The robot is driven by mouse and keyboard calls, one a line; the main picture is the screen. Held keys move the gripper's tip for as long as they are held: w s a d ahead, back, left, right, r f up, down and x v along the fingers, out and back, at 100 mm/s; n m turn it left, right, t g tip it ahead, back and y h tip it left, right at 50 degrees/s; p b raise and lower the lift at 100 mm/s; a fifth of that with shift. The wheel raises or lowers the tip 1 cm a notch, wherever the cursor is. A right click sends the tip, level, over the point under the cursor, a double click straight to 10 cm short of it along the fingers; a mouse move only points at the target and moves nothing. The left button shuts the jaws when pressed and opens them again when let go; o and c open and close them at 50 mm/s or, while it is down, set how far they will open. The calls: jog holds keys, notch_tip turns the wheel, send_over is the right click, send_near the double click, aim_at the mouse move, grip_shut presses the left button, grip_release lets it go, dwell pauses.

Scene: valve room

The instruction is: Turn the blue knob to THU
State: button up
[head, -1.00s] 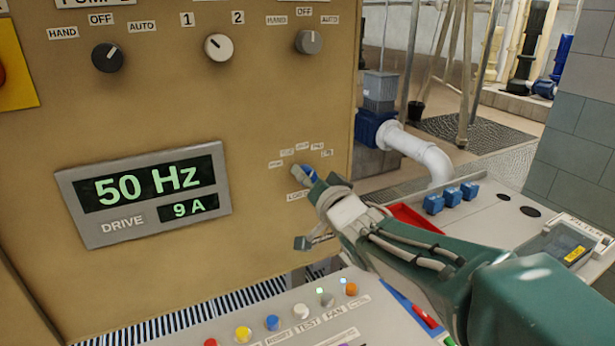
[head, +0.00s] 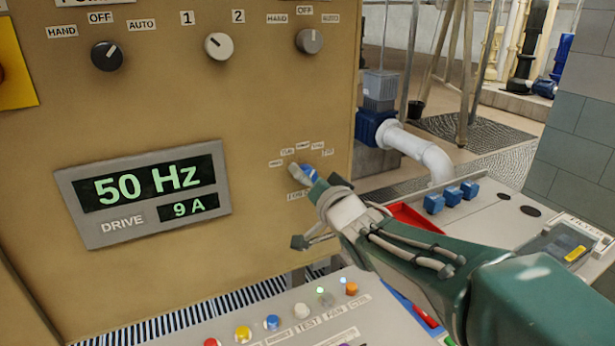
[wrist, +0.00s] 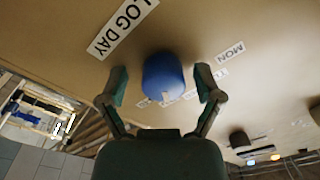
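In the wrist view the blue knob (wrist: 163,77) stands between the two fingers of my gripper (wrist: 161,88), with a gap on both sides. The knob's pointer setting cannot be made out.
A black knob (head: 107,56), a white knob (head: 218,46) and a grey knob (head: 310,40) are higher on the panel. A desk with several coloured buttons (head: 272,322) lies below. A red tray (head: 416,219) is right of my wrist.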

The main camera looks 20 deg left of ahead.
jog(key=shift+d+r, duration=0.1)
jog(key=shift+s+d, duration=0.2)
jog(key=v, duration=1.1)
jog(key=shift+d, duration=0.1)
